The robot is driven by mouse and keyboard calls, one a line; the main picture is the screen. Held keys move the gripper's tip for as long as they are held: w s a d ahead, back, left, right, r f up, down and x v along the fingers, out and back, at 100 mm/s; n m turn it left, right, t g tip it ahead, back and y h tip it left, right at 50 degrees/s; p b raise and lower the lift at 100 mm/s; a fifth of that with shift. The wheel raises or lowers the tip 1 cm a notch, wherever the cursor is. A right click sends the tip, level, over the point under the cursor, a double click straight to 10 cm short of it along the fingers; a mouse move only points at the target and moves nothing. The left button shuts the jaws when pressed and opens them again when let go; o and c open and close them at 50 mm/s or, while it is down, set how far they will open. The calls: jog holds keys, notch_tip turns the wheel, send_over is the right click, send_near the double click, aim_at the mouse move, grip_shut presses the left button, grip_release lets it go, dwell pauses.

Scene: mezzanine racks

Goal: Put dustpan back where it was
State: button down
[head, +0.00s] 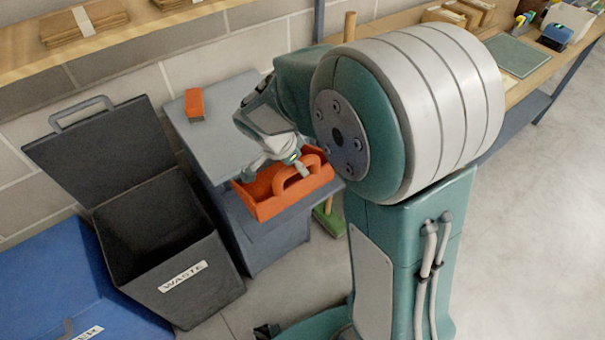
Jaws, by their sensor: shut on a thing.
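An orange open-topped pan with an arched handle (262,208) is the only thing in view that could be the dustpan; it looks more like a carrying tray. It is over the lower front part of the grey cabinet (218,145). I cannot tell whether it rests there or hangs just above. My gripper (301,167) is at the pan's arched handle and is shut on it. My own arm hides the area behind and to the right of the pan.
A black waste bin (150,235) with a raised lid stands left of the cabinet, beside a blue bin (60,285). An orange block (195,104) lies on the cabinet top. A green broom (329,219) stands right of the cabinet. A workbench (545,70) runs along the back right.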

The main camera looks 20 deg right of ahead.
jog(key=w+f, duration=0.1)
jog(key=w+d+f, duration=0.1)
jog(key=f, duration=0.1)
jog(key=w+d+f, duration=0.1)
jog(key=shift+d+f, duration=0.2)
jog(key=shift+f, duration=0.2)
jog(key=shift+w+f, duration=0.1)
jog(key=shift+f, duration=1.45)
jog(key=shift+c, duration=2.4)
grip_release()
